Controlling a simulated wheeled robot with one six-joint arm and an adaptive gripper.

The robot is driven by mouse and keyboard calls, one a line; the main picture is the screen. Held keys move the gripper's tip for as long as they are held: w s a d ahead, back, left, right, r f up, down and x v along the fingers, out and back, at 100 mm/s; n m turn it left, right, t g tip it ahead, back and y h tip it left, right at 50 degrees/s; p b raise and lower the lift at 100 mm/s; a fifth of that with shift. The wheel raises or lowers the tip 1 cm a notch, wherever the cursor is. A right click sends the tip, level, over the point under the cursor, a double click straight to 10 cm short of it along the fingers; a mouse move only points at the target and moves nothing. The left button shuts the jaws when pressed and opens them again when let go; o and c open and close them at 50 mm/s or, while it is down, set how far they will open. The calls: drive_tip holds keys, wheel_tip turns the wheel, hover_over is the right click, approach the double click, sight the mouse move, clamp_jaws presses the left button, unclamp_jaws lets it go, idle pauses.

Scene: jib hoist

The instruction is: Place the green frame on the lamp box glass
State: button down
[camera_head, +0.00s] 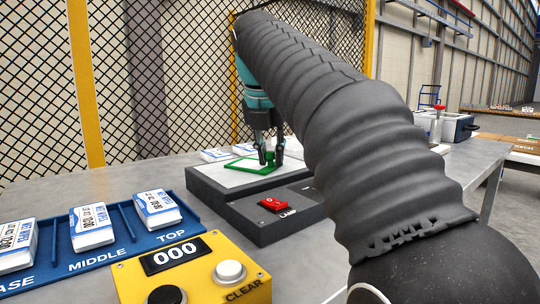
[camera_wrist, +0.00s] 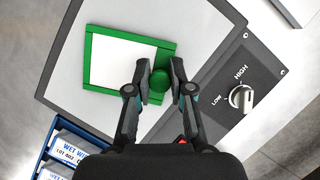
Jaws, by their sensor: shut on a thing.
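The green frame (camera_wrist: 127,34) is a square green border with a round green knob (camera_wrist: 158,82) at its right side. My gripper (camera_wrist: 161,70) is shut on this knob. In the head view the frame (camera_head: 243,167) is flat over the lamp box glass, with my gripper (camera_head: 270,157) above its right end. The lamp box glass (camera_wrist: 205,28) is a pale panel in a dark surround, and in the head view (camera_head: 218,180) it lies under the frame. The frame sits turned relative to the glass edges. I cannot tell whether it touches the glass. My fingers hide part of its right side.
The lamp box has a red switch (camera_head: 272,204) in front and a LOW/HIGH knob (camera_wrist: 241,98). A blue tray (camera_head: 187,222) with white packs and a yellow counter box (camera_head: 215,277) reading 000 stand at the near left. A mesh fence (camera_head: 160,75) stands behind the table.

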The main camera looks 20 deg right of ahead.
drive_tip(key=shift+f, duration=0.1)
drive_tip(key=c, duration=1)
unclamp_jaws()
drive_tip(key=shift+c, duration=0.2)
drive_tip(key=p+v, duration=0.2)
drive_tip(key=v, duration=1)
drive_tip(key=shift+p, duration=0.4)
